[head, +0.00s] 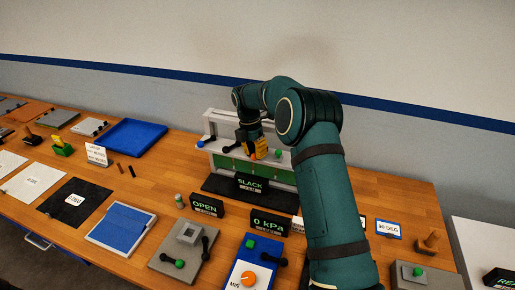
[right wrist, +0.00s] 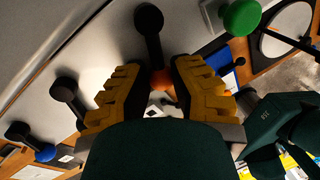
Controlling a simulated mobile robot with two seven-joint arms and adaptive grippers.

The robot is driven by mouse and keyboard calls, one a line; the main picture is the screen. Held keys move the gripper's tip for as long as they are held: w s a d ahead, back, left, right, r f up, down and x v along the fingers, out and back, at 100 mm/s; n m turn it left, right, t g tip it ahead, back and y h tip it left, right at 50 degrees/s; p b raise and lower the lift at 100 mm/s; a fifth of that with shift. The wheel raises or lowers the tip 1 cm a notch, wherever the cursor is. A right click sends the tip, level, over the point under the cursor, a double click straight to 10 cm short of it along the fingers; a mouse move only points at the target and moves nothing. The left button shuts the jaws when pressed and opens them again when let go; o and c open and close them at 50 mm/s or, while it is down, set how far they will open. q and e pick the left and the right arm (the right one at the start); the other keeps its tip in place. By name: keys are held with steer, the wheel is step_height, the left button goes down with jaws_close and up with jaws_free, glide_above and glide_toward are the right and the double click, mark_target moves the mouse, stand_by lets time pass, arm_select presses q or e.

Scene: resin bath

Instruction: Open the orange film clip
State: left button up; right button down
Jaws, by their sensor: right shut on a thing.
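The orange film clip is a black lever with an orange ball knob (right wrist: 162,82), on a pale bar in the right wrist view. The yellow-padded fingers of my right gripper (right wrist: 165,92) are shut on the knob, one on each side; the pads hide part of it. In the head view my right gripper (head: 258,149) is at the grey-white film frame (head: 226,124), between a blue knob (head: 200,143) and a green knob (head: 278,153). My left gripper is not in view.
A sign reading SLACK (head: 250,184) stands before the frame. Signs reading OPEN (head: 206,205) and 0 kPa (head: 270,222) stand nearer. A blue tray (head: 133,138) is at the back left. The wood table has bare patches left of the frame.

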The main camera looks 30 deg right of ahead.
steer(key=shift+w+a+f+m, duration=0.15)
steer(key=shift+w+f+m, duration=0.1)
steer(key=shift+m, duration=0.45)
steer(key=c, duration=1)
jaws_free()
steer(key=shift+w+r, duration=0.1)
steer(key=shift+r, duration=0.15)
steer(key=shift+w+r, duration=0.1)
steer(key=shift+r, duration=0.2)
steer(key=r, duration=0.3)
steer(key=w+r, duration=0.1)
steer(key=r, duration=0.3)
steer(key=w+r, duration=0.1)
steer(key=r, duration=0.3)
steer(key=shift+a, duration=0.15)
steer(key=shift+f, duration=0.1)
